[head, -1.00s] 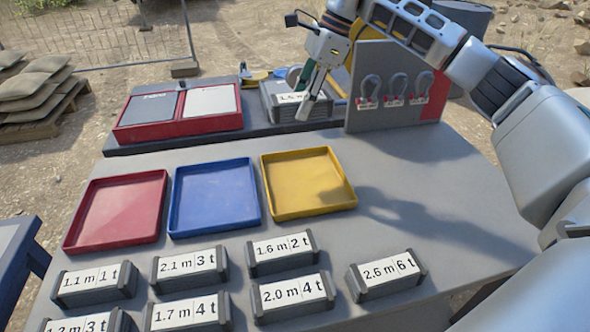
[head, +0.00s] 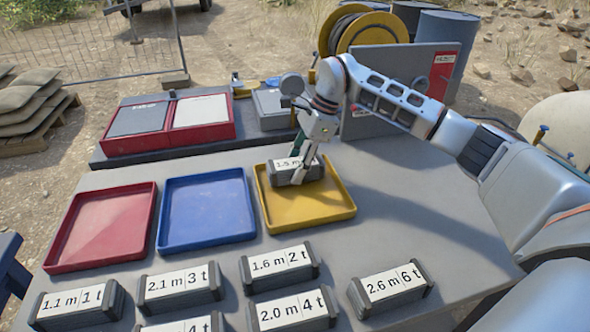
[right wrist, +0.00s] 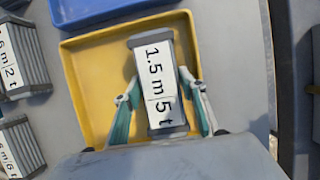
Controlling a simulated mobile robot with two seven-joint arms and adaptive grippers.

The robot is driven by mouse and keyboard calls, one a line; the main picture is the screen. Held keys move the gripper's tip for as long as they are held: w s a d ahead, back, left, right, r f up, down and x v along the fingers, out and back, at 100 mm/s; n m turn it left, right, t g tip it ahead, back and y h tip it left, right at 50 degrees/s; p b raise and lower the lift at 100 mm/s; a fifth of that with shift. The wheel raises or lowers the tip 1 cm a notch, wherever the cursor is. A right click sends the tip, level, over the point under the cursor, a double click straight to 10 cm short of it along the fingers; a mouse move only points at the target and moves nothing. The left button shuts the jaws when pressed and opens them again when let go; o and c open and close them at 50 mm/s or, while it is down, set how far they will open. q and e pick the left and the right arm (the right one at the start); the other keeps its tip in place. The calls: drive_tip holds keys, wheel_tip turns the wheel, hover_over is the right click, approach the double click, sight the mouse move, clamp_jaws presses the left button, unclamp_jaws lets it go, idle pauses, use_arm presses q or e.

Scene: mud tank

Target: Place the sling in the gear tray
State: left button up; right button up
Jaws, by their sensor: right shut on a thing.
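A dark grey sling block with a white label reading "1.5 m 5 t" is in my right gripper (head: 303,172). The sling (head: 286,177) is at the back part of the yellow tray (head: 315,215). In the right wrist view the sling (right wrist: 152,62) lies between the two fingers of the gripper (right wrist: 158,88), within the outline of the yellow tray (right wrist: 88,95). I cannot tell whether it touches the tray floor. A blue tray (head: 207,210) and a red tray (head: 100,228) stand to its left, both empty. My left gripper is not in view.
Several labelled blocks stand along the front, among them "1.6 m 2 t" (head: 280,264) and "2.6 m 6 t" (head: 391,289). A red two-panel box (head: 165,125) and a grey box (head: 273,108) are behind the trays. An upright grey panel (head: 415,85) stands at the back right.

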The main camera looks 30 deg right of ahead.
drive_tip(key=shift+f, duration=0.55)
drive_tip(key=shift+r, duration=0.1)
drive_tip(key=o, duration=1.4)
